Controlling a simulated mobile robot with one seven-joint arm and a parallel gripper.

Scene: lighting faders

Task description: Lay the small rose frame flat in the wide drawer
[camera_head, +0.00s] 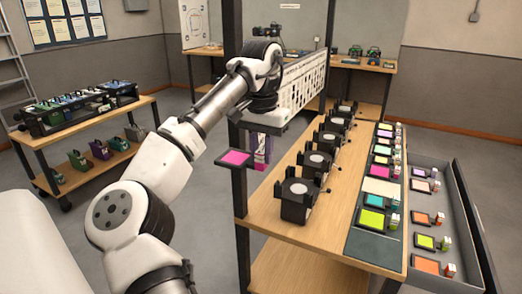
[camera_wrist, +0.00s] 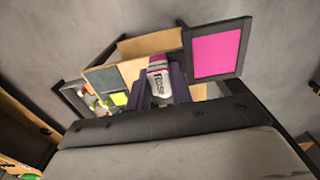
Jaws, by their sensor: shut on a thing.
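The small rose frame (camera_head: 236,157) is a magenta panel in a dark border with a white and magenta handle (camera_head: 261,160) at its side. My gripper (camera_head: 260,150) is shut on this handle and holds the frame in the air, left of the workbench. In the wrist view the handle (camera_wrist: 159,84) reads "ROSE" between the fingers, and the panel (camera_wrist: 217,53) sticks out to the right. The wide drawer (camera_head: 467,222) is open at the far right of the head view. Several small coloured frames with upright handles lie in it, including orange and lime ones.
Several black lamp units (camera_head: 297,200) stand in a row on the workbench (camera_head: 262,215). A strip of coloured frames (camera_head: 374,200) lies between them and the drawer. A dark post (camera_head: 239,205) stands beside the held frame. A cart (camera_head: 85,120) is at the left.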

